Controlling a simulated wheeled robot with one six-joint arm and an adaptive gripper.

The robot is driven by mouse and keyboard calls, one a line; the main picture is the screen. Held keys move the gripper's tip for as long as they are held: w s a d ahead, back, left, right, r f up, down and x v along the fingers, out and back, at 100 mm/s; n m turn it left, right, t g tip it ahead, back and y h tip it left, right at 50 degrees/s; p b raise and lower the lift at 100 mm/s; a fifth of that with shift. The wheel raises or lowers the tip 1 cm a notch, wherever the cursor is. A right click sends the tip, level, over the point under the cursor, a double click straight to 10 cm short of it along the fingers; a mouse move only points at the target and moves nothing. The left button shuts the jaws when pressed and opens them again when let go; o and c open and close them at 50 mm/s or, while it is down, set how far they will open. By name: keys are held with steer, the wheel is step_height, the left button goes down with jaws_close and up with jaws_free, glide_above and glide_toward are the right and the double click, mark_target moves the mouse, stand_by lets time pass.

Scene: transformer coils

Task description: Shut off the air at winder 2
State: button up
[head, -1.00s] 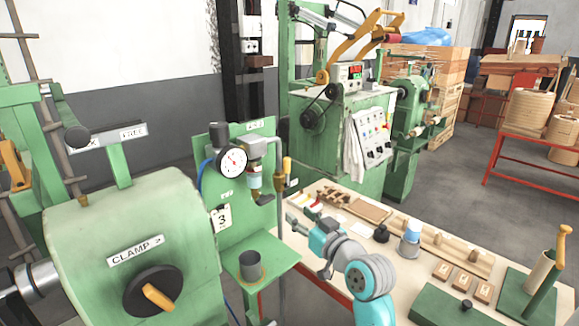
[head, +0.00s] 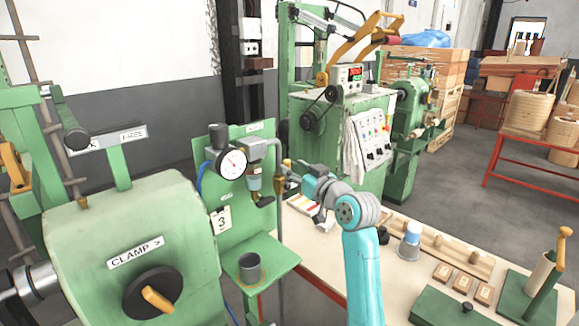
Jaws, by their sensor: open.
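A green air panel (head: 215,180) stands left of centre in the head view, with a round white pressure gauge (head: 232,163), a regulator (head: 254,178) with a small dark handle, and a vertical pipe (head: 281,222) on its right side. A brass-coloured fitting (head: 280,184) shows on the pipe. The yellow valve lever at the pipe is mostly hidden behind my gripper. My gripper (head: 287,169) is open, pointing left, right at the lever's place; I cannot tell whether it touches. A card reading 3 (head: 221,220) hangs on the panel. No winder number is readable.
A green machine with a CLAMP knob (head: 152,292) fills the left front. A grey cup (head: 249,267) stands on the panel's shelf. A workbench (head: 310,252) with wooden parts lies below my arm. A green winder cabinet (head: 340,120) stands behind.

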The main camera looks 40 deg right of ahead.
steer(key=shift+w+d, duration=0.15)
steer(key=shift+w, duration=0.55)
steer(key=shift+w+d, duration=0.1)
steer(key=shift+w, duration=0.6)
jaws_close()
